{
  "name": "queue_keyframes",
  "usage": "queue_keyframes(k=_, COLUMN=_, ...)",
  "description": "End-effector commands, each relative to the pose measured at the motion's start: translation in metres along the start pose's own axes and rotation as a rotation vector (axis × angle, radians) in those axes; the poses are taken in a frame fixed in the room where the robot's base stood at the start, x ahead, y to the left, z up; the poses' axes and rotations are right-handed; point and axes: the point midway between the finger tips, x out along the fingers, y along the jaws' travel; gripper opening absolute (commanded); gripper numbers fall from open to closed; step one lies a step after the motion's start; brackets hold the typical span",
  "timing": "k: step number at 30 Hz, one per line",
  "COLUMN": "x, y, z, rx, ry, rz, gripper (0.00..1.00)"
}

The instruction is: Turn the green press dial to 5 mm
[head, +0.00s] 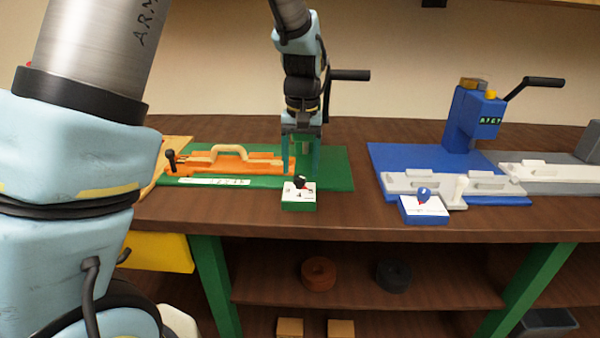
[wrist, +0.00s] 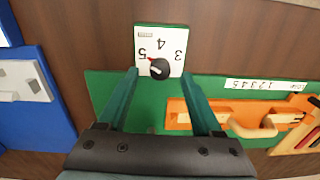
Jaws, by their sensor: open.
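The green press dial is a small green box with a white face (head: 298,196), at the front edge of the green press base. Its black knob (head: 300,183) also shows in the wrist view (wrist: 160,69). The face carries 3, 4 and 5, upside down in the wrist view. The knob's red mark appears to point toward the 5 there; exact alignment is hard to tell. My gripper (head: 300,171) is open, its green fingers pointing down. In the wrist view the fingertips (wrist: 160,74) are on either side of the knob, with gaps; contact is not visible.
An orange fixture (head: 222,163) with a handle lies just left of my gripper on the green base (head: 338,178). The blue press (head: 470,125) and its blue dial box (head: 424,208) stand to the right. Bare brown table (head: 355,215) lies between the two stations.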

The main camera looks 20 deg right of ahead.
Motion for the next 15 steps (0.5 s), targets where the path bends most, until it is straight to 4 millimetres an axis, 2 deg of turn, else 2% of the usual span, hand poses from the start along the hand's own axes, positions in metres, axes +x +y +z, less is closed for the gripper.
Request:
queue_keyframes(k=3, x=-0.025, y=0.001, z=-0.001, rx=0.002, ry=0.006, rz=0.002, gripper=0.67)
queue_keyframes(k=9, x=-0.062, y=0.000, z=-0.001, rx=0.001, ry=0.004, rz=0.001, gripper=0.67)
queue_keyframes(k=15, x=-0.082, y=0.000, z=0.000, rx=0.001, ry=0.001, rz=0.000, gripper=0.67)
